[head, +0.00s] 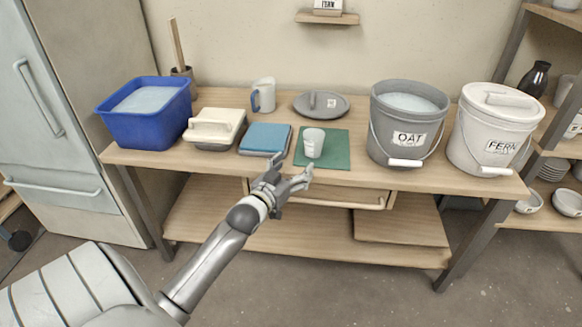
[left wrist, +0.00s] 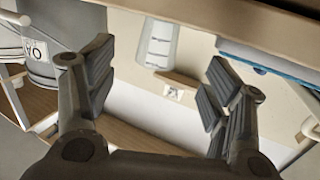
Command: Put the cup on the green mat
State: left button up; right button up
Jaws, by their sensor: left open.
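The small pale cup (head: 314,142) stands upright on the green mat (head: 338,151) on the table. My left gripper (head: 289,172) is open and empty at the table's front edge, just in front of and slightly left of the cup in the head view, apart from it. In the left wrist view, which looks upside down, the cup (left wrist: 158,44) shows beyond and between the spread fingers (left wrist: 157,88). My right gripper is in neither view.
A blue cloth or book (head: 265,138) and a butter-dish-like box (head: 215,127) are left of the mat. A lidded grey dish (head: 330,107) and a mug (head: 263,95) stand behind. The grey OAT bucket (head: 405,125) and white FERN bucket (head: 490,135) stand right. A blue tub (head: 150,125) is far left.

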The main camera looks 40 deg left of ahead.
pick_arm(q)
jog(key=s+d+f+m+g+h, duration=0.1)
jog(key=s+d+f+g, duration=0.3)
jog(key=s+d+f, duration=0.45)
jog(key=s+d+f+m+g+h, duration=0.1)
jog(key=s+d+f+g, duration=0.4)
jog(key=f, duration=0.6)
jog(key=s+d+f+m+g, duration=0.1)
jog(key=s+d+f+g, duration=0.1)
jog(key=s, duration=0.6)
jog(key=s+d+f+g+h, duration=0.1)
jog(key=s+d+f+g, duration=0.2)
jog(key=s+d, duration=0.4)
jog(key=shift+s+f+m, duration=0.4)
jog(key=shift+s+f, duration=0.05)
jog(key=shift+f, duration=0.25)
